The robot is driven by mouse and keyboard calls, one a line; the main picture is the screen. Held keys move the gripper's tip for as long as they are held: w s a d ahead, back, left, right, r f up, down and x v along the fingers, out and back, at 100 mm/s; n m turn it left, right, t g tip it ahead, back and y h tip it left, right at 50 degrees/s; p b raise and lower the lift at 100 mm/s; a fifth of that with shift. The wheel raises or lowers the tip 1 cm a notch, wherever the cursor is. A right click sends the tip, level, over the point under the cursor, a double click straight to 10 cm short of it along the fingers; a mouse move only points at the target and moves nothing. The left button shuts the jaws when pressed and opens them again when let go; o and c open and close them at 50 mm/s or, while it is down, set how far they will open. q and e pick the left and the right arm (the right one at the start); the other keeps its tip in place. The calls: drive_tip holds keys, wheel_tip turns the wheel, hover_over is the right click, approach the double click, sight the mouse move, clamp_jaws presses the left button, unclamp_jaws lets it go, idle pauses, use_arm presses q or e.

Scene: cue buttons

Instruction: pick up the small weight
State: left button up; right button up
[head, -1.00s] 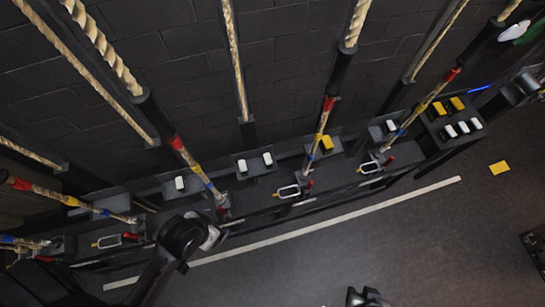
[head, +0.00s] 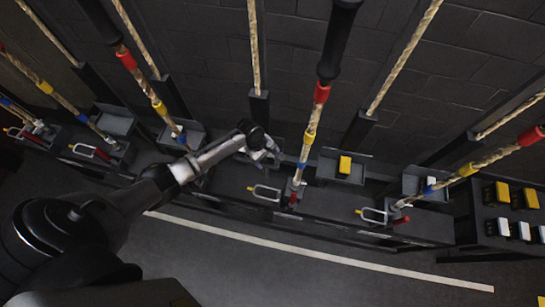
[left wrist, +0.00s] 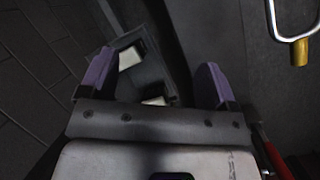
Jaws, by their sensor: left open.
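My left gripper (head: 268,150) is open and reaches over a small grey tray on the shelf along the wall. In the left wrist view its two purple-grey fingers (left wrist: 155,78) are spread apart with nothing gripped. Two small white weights show between them, one farther off (left wrist: 130,57) and one nearer (left wrist: 154,101), in the dark tray (left wrist: 150,75). In the head view the gripper largely hides these weights. A yellow weight (head: 345,165) sits in the tray to the right, and a white one (head: 430,182) lies in the tray beyond. My right gripper is not in view.
A rack at the right holds yellow (head: 530,198) and white weights (head: 522,231). Ropes with coloured bands (head: 309,138) slant down to the shelf, close right of the gripper. A metal loop handle (head: 265,193) stands out in front. The floor beyond the white line (head: 300,250) is clear.

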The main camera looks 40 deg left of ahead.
use_arm(q)
drive_tip(key=w+a+f+n+b, duration=0.3)
drive_tip(key=w+a+n, duration=0.35)
drive_tip(key=a, duration=0.25)
wheel_tip(320, 180, down, 8)
drive_tip(key=w+d+n+b, duration=0.1)
drive_tip(key=d+b, duration=0.1)
drive_tip(key=b, duration=0.7)
drive_tip(key=shift+w+d+r+t+b, duration=0.2)
drive_tip(key=shift+w+d+t+b, duration=0.1)
drive_tip(key=shift+t+b, duration=0.1)
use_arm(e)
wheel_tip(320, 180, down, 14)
use_arm(q)
drive_tip(key=b+x, duration=0.3)
drive_tip(key=b, duration=0.2)
drive_tip(key=shift+s+f, duration=0.15)
drive_tip(key=shift+f, duration=0.2)
drive_tip(key=shift+d+f+b, duration=0.35)
drive_tip(key=shift+f+b, duration=0.25)
drive_tip(key=shift+b, duration=0.3)
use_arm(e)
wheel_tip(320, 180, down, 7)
use_arm(q)
drive_tip(key=shift+c, duration=0.3)
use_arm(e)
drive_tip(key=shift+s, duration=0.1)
